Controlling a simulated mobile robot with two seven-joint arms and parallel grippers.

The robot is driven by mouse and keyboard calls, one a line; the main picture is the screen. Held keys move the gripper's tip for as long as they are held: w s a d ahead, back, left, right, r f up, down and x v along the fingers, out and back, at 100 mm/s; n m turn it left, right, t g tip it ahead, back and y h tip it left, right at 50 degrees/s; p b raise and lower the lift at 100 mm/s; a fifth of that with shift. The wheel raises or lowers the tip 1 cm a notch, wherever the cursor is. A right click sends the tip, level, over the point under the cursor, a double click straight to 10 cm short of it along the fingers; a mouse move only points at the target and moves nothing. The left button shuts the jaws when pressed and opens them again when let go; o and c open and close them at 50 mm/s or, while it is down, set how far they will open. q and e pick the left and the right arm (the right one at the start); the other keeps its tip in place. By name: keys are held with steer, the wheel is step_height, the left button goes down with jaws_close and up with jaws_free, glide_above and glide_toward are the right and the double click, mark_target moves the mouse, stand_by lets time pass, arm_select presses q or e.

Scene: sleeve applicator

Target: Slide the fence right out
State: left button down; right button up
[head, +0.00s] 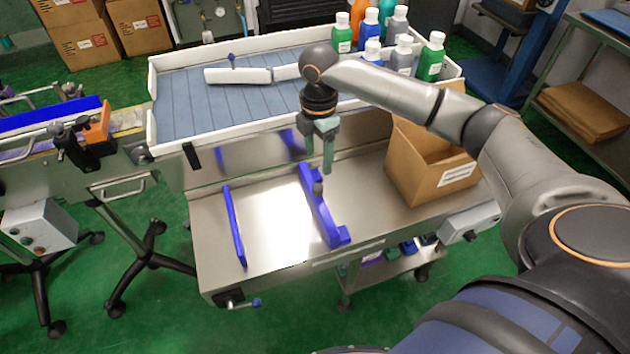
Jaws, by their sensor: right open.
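Two blue fences stand on the steel table of the machine. The right fence (322,208) is longer, has a dark round knob (318,187) near its middle and a foot at its near end. The left fence (235,227) is a thin upright bar. A bright strip of bare steel lies between them. My right gripper (320,163) points down just above and behind the knob, near the far part of the right fence. Its greenish fingers are apart and nothing shows between them; whether they touch the fence cannot be told. My left gripper is out of view.
An open cardboard box (413,170) stands on the table to the right of the right fence, with some bare steel between. Behind is a white-walled tray (152,90) with a blue slatted bed and several bottles (431,60). A small crank (240,303) sits at the front edge.

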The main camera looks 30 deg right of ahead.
mark_target(317, 187)
step_height(317, 187, down, 10)
steer(key=shift+r+b, duration=0.15)
steer(key=shift+b, duration=0.15)
steer(key=shift+c, duration=0.2)
jaws_close()
stand_by(0.3)
stand_by(0.8)
